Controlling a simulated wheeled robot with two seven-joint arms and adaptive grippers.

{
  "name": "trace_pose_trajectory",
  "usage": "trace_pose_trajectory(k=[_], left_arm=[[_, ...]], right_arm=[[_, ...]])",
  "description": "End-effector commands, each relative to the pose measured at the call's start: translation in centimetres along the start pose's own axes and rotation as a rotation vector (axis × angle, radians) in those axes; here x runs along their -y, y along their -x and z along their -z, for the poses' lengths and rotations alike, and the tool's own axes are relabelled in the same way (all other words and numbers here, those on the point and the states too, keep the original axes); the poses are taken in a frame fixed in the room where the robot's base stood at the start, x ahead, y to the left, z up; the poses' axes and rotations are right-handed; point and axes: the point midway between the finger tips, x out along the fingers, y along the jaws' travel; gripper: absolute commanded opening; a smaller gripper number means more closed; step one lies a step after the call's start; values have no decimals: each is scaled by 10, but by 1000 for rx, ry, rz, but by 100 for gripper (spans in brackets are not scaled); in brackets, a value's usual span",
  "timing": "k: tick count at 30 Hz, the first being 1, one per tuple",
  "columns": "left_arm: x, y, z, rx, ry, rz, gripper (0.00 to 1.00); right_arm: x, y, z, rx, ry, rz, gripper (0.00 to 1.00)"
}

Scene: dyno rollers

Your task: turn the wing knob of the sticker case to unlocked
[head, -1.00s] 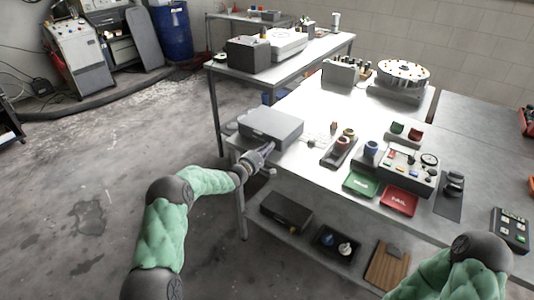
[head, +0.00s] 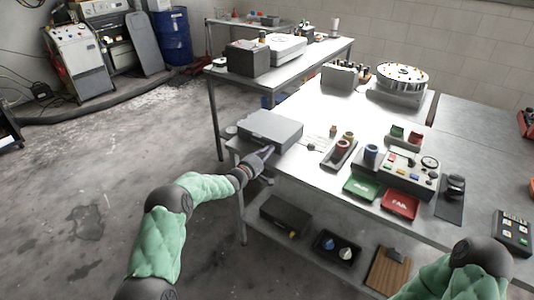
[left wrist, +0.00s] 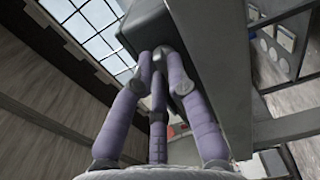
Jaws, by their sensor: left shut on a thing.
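The sticker case, a flat grey box (head: 270,130), lies closed at the left front corner of the workbench. My left gripper (head: 266,153) is at its front side, with its fingers drawn together. In the left wrist view the dark case (left wrist: 147,28) is straight ahead, and the purple-grey fingers of my left gripper (left wrist: 162,62) close in at its face. The wing knob is hidden between the fingertips, so its angle cannot be read. My right gripper is out of view; only part of the right arm shows at the lower right.
Right of the case on the workbench (head: 300,165) are a holder with rollers (head: 340,153), a green tray (head: 361,187), a red tray (head: 400,204) and a control box (head: 410,173). A lower shelf holds a dark box (head: 286,215). Open floor lies to the left.

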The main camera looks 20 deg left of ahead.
Motion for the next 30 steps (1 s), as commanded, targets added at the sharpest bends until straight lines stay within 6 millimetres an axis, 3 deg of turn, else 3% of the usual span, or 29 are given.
trace_pose_trajectory(k=[5,6,7,22,30], left_arm=[[2,0,-1,1,0,3,0],[2,0,-1,1,0,3,24],[2,0,-1,1,0,3,26],[2,0,-1,1,15,3,26],[1,0,-1,2,206,4,26]], right_arm=[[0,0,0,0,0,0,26],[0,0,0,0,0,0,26],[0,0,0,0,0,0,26],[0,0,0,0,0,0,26],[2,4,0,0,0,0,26]])
